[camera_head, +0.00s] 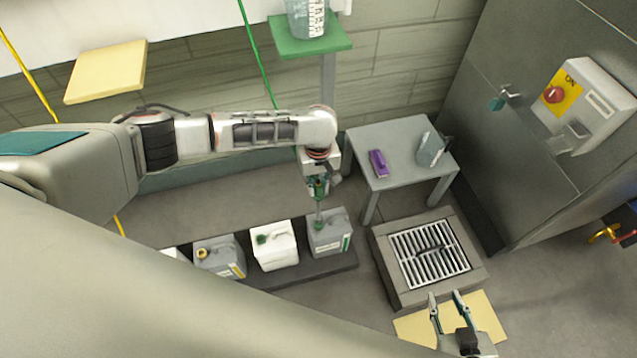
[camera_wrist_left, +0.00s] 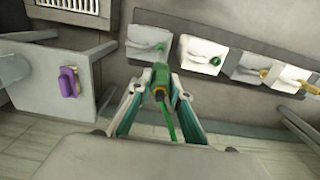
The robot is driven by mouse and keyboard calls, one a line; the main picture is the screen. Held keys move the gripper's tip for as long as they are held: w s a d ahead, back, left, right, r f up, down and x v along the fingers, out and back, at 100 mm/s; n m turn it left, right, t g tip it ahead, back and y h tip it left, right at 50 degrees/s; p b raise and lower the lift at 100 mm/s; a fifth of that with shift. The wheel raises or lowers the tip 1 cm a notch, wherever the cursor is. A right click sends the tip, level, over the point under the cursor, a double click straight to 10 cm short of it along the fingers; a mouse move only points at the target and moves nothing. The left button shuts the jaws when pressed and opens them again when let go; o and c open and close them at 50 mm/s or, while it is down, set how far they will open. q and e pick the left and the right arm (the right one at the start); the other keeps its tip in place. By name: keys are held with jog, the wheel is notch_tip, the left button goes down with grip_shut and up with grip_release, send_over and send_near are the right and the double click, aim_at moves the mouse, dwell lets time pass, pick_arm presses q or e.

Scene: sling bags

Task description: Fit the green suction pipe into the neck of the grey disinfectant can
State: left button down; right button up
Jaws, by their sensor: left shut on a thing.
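In the head view a grey can (camera_head: 328,238) with a green stripe stands at the right end of a row of cans. My left gripper (camera_head: 318,187) is above it, shut on the green suction pipe (camera_head: 318,208), which points down towards the can's top. The pipe's lower end overlaps the can's neck area, and I cannot tell whether it is inside, touching or just above. In the left wrist view the gripper (camera_wrist_left: 160,88) grips the green pipe fitting (camera_wrist_left: 161,74), with the grey can (camera_wrist_left: 148,45) beyond it. My right gripper (camera_head: 446,300) is open and empty near the floor grate.
A white can (camera_head: 274,246) with a green cap and another grey can (camera_head: 218,258) share the dark plinth. A grey table (camera_head: 392,150) carries a purple object (camera_head: 378,163) and a grey jug (camera_head: 431,149). A green hose (camera_head: 257,55) hangs behind my left arm. A floor grate (camera_head: 430,254) lies right.

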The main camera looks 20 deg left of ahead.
jog(key=shift+f, duration=0.1)
dwell(0.5)
pick_arm(q)
jog(key=shift+p, duration=0.45)
pick_arm(e)
jog(key=shift+w+r, duration=0.35)
jog(key=shift+r, duration=0.55)
jog(key=shift+f, duration=0.15)
pick_arm(q)
jog(key=shift+p, duration=0.4)
pick_arm(e)
jog(key=shift+w+r, duration=0.25)
jog(key=shift+r, duration=0.55)
pick_arm(q)
jog(key=shift+p, duration=0.35)
pick_arm(e)
jog(key=shift+w+r, duration=0.15)
jog(key=shift+r, duration=0.2)
jog(key=shift+w+r+t, duration=0.1)
jog(key=shift+r+t, duration=0.15)
jog(key=shift+t, duration=0.05)
jog(key=shift+f, duration=0.1)
